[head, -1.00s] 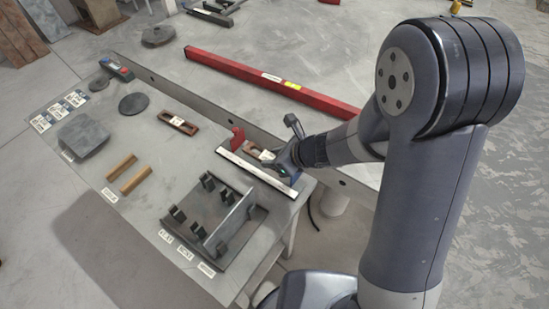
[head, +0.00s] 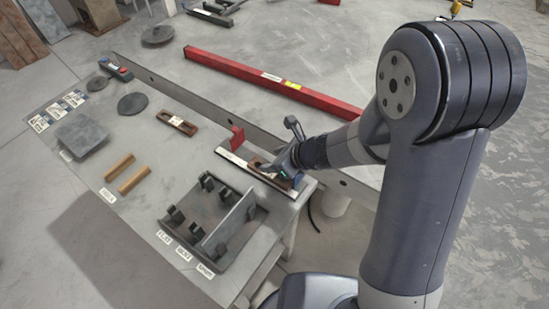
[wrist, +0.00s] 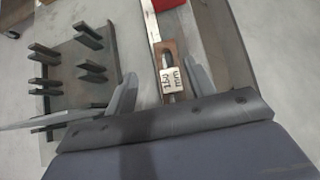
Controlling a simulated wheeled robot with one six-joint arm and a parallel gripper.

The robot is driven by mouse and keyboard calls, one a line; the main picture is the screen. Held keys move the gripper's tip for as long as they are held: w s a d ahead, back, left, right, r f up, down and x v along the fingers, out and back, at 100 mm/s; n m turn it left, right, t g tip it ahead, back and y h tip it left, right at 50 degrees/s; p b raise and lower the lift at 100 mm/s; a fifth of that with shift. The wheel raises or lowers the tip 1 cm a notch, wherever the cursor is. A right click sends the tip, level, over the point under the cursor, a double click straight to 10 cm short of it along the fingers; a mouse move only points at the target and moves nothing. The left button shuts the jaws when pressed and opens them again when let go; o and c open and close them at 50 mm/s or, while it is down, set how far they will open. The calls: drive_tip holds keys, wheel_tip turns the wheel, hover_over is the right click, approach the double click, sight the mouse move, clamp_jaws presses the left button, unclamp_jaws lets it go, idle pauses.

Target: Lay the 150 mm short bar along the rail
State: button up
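The 150 mm short bar (wrist: 169,62) is brown, slotted and has a white "150 mm" label. It lies lengthwise along the narrow white-faced rail (wrist: 150,22); I cannot tell whether they touch. My gripper (wrist: 160,72) is open around the bar in the wrist view, with a clear gap at the left finger and a small one at the right. In the head view the bar (head: 256,161) shows beside my gripper (head: 281,171), near the right end of the rail (head: 231,158). The gripper hides the bar's near end.
A red block (head: 237,138) stands by the rail's far end. A grey tray with dark upright posts (head: 258,223) is in front. Another slotted brown bar (head: 177,122) and two wooden rods (head: 132,179) lie farther left. A long red beam (head: 270,83) lies behind the table.

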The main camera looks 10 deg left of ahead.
drive_tip(key=shift+o, duration=0.5)
drive_tip(key=shift+r, duration=0.1)
drive_tip(key=shift+r+p, duration=0.55)
drive_tip(key=shift+p, duration=0.15)
drive_tip(key=p+v, duration=0.2)
drive_tip(key=v, duration=1)
drive_tip(key=shift+p, duration=0.35)
drive_tip(key=shift+w, duration=0.1)
drive_tip(key=b+x, duration=0.3)
drive_tip(key=x, duration=0.9)
drive_tip(key=shift+f+b, duration=0.3)
drive_tip(key=shift+f, duration=0.15)
drive_tip(key=shift+f+b, duration=0.3)
drive_tip(key=shift+b, duration=0.05)
drive_tip(key=shift+r, duration=0.25)
drive_tip(key=shift+p, duration=0.3)
